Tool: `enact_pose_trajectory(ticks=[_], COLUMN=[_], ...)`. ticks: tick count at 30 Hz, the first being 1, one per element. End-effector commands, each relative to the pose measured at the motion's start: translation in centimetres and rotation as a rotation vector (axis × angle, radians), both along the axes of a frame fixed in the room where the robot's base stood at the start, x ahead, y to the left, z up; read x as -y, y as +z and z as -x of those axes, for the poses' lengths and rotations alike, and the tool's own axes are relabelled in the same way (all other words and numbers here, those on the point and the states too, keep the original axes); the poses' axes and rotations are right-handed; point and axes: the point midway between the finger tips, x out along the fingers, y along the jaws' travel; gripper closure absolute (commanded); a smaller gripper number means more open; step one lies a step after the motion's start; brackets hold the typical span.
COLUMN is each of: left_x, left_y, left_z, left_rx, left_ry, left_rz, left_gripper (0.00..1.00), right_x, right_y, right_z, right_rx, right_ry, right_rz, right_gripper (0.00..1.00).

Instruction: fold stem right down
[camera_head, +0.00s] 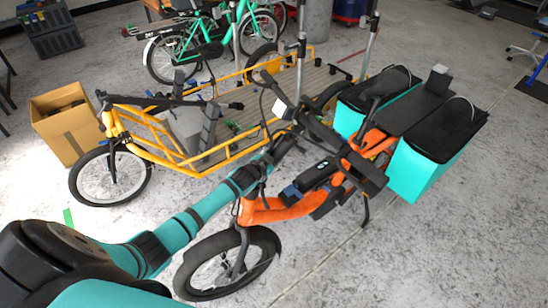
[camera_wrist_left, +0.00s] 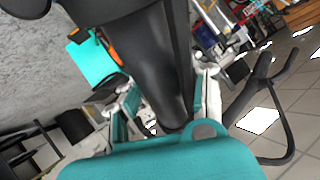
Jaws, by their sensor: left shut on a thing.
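The orange bike (camera_head: 275,212) stands mid-floor with its front wheel toward me. Its black stem rises to the handlebar (camera_head: 272,86), near a small white part. My left arm reaches in from the lower left, and my left gripper (camera_head: 278,152) is at the stem. In the left wrist view, the thick black stem (camera_wrist_left: 158,60) runs between the two fingers of my left gripper (camera_wrist_left: 163,105), which is shut on it. One curved black handlebar end (camera_wrist_left: 278,125) shows at the right there. The stem's hinge and exact tilt cannot be made out. My right gripper is not in view.
A yellow cargo bike (camera_head: 186,165) with a long flat bed stands close behind the orange bike. Teal panniers (camera_head: 420,171) hang at the orange bike's rear. A cardboard box (camera_head: 64,135) stands at the left. Bare floor lies at the lower right.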

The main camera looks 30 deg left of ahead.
Motion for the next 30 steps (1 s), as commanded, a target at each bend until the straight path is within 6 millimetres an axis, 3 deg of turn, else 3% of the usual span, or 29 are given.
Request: enact_pose_trajectory(ticks=[2,3,8,30], left_x=[-0.04,-0.04,-0.05,-0.02], left_y=[0.0,0.0,0.01,0.23], left_z=[0.04,0.04,0.03,0.57], left_rx=[0.001,0.001,0.001,0.001], left_ry=[0.0,0.0,0.0,0.0], left_rz=[0.001,0.002,0.002,0.002], left_gripper=[1.0,0.59,0.38,0.37], right_x=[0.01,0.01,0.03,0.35], right_y=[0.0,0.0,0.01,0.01], right_z=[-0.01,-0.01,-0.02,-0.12], right_rx=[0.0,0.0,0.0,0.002], right_ry=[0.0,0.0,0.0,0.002], right_rz=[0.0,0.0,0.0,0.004], right_gripper=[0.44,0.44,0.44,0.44])
